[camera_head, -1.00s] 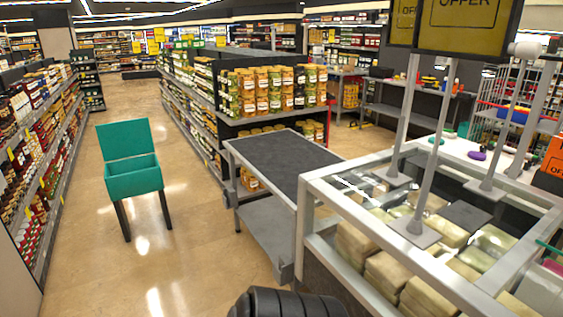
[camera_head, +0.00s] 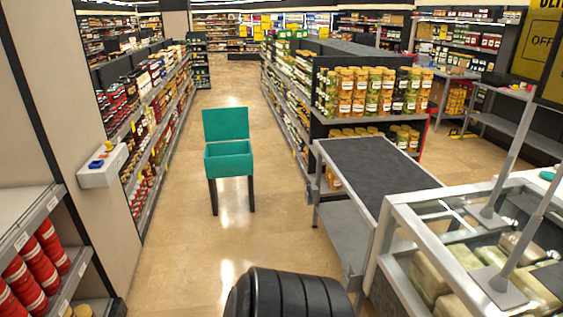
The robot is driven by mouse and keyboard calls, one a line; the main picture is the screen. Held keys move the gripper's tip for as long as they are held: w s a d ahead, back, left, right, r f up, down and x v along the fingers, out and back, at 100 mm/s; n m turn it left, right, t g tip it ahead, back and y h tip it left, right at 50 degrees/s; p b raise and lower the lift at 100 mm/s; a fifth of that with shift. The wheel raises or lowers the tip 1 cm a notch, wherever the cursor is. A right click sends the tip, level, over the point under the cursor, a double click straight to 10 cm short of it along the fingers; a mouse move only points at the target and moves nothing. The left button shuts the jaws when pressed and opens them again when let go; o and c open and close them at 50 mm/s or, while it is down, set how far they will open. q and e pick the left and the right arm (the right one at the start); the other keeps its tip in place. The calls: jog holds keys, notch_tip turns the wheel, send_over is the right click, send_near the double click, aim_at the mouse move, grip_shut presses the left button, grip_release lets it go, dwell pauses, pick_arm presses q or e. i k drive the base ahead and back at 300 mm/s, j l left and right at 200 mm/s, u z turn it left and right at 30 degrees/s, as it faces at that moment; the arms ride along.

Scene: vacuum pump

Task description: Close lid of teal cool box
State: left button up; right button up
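The teal cool box (camera_head: 229,162) stands on dark legs on the aisle floor, left of the picture's middle. Its lid (camera_head: 226,123) is open and stands up at the back of the box. Neither of my grippers is in view. Open floor lies between me and the box.
A grey two-tier cart (camera_head: 372,172) stands to the right of the box, beside the glass-topped display case (camera_head: 440,215). A shelf of jars (camera_head: 370,92) stands behind the cart. Stocked shelves (camera_head: 150,105) and a wall-mounted white box (camera_head: 103,168) line the left. The floor (camera_head: 185,250) before the cool box is clear.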

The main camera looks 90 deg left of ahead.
aim_at(220, 124)
jog(key=i+l+u, duration=0.15)
jog(key=u, duration=1.95)
